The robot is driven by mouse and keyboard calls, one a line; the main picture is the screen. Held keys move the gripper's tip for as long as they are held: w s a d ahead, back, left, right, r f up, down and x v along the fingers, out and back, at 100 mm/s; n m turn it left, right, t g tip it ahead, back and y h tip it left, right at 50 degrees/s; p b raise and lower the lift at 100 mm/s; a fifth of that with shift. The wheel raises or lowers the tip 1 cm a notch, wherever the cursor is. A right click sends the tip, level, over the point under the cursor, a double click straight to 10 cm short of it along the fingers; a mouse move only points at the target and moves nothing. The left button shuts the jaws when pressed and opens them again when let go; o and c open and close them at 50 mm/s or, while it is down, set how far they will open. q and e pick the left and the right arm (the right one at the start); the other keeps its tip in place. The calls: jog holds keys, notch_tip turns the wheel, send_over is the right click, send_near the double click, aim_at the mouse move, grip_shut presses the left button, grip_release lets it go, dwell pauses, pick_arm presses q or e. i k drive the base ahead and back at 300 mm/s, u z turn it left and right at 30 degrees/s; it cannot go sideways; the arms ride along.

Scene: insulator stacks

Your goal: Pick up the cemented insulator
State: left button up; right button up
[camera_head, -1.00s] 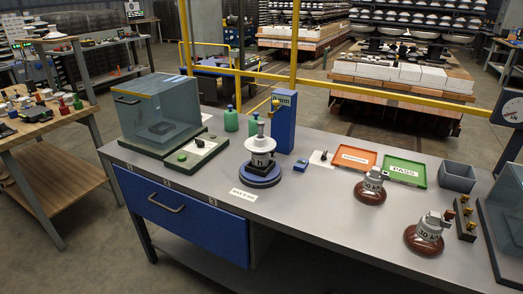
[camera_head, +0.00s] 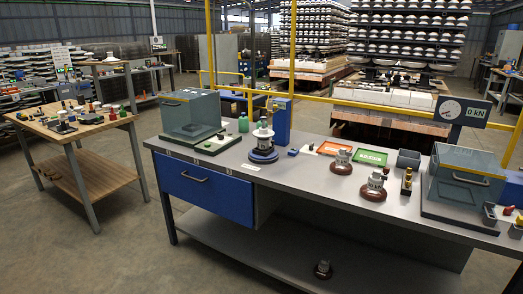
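Several insulators are in view, and I cannot tell from labels which one is the cemented insulator. A white one with a metal cap (camera_head: 263,138) stands upright on a round blue base on the workbench (camera_head: 310,180). Two brown insulators with grey metal caps stand on the bench to the right, one nearer the middle (camera_head: 342,163) and one nearer the front edge (camera_head: 374,188). A small dark brown insulator with a grey cap (camera_head: 323,269) is on the lower shelf. Neither of my grippers is in view.
A glass-like box (camera_head: 190,112) stands at the bench's left, another (camera_head: 465,180) at its right. An orange tray (camera_head: 334,149), a green tray (camera_head: 370,157) and a grey bin (camera_head: 408,159) lie between. A wooden table (camera_head: 70,125) stands left. The floor in front is clear.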

aim_at(263, 134)
jog(key=u, duration=0.7)
jog(key=i, duration=0.75)
jog(key=u, duration=0.65)
jog(key=i, duration=0.9)
jog(key=z, duration=0.45)
